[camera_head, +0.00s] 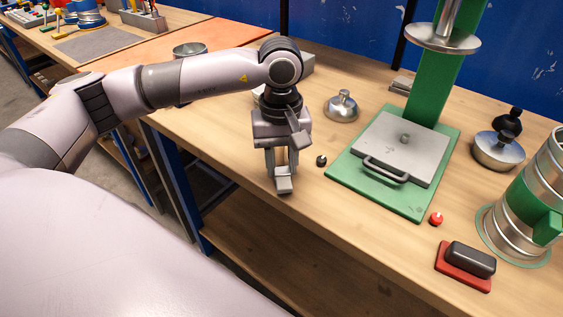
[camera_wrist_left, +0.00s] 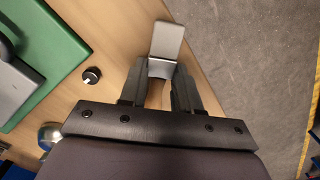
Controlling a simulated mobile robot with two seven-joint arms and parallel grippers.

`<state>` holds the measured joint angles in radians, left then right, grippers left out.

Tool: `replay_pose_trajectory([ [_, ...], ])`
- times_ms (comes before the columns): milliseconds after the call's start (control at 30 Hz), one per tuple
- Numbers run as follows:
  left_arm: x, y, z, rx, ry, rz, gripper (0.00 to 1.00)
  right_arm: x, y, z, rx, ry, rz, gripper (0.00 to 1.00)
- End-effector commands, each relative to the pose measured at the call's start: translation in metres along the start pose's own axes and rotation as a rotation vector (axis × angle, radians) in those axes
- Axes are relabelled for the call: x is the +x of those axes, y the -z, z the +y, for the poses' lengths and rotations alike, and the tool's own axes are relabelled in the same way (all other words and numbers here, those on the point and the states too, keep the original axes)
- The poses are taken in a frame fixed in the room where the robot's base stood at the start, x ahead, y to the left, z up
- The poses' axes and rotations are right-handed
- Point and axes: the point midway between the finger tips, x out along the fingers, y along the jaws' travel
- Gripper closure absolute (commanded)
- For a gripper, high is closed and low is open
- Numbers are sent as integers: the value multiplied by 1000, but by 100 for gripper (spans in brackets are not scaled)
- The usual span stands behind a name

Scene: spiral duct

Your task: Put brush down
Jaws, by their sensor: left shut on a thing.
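My left gripper (camera_head: 281,172) points down over the bench near its front edge. It is shut on the brush (camera_head: 284,185), whose showing part looks like a bent grey plate below the fingertips. In the left wrist view the brush (camera_wrist_left: 167,42) sticks out past the fingers of my left gripper (camera_wrist_left: 158,85), over the bench edge line with the grey floor beyond. The fingers hide much of it. I cannot tell whether it touches the bench (camera_head: 235,135). My right gripper is not in view.
A small black knob (camera_head: 321,160) stands just right of the gripper. Further right is a green press base (camera_head: 345,170) with a grey handled plate (camera_head: 395,150). A silver lidded piece (camera_head: 341,107) stands behind. A red-and-black block (camera_head: 468,262) and a spiral duct (camera_head: 530,200) are at right.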

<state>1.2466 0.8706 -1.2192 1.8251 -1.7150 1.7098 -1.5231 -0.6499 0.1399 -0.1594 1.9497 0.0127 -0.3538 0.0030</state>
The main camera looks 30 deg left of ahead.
Motion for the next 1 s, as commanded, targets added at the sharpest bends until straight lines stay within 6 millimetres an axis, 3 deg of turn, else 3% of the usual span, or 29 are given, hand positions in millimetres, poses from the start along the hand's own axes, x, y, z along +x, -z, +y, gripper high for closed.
replay_pose_trajectory([
  [100,9,1,0,-1,-1,1,100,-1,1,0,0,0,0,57],
  [433,14,1,0,0,-2,1,100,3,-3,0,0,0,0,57],
  [467,13,1,0,0,-1,1,65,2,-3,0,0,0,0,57],
  [533,12,1,0,0,-1,1,42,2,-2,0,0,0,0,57],
  [867,10,1,0,0,-1,1,42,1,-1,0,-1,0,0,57],
  [1000,0,1,1,0,-4,4,42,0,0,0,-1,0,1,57],
])
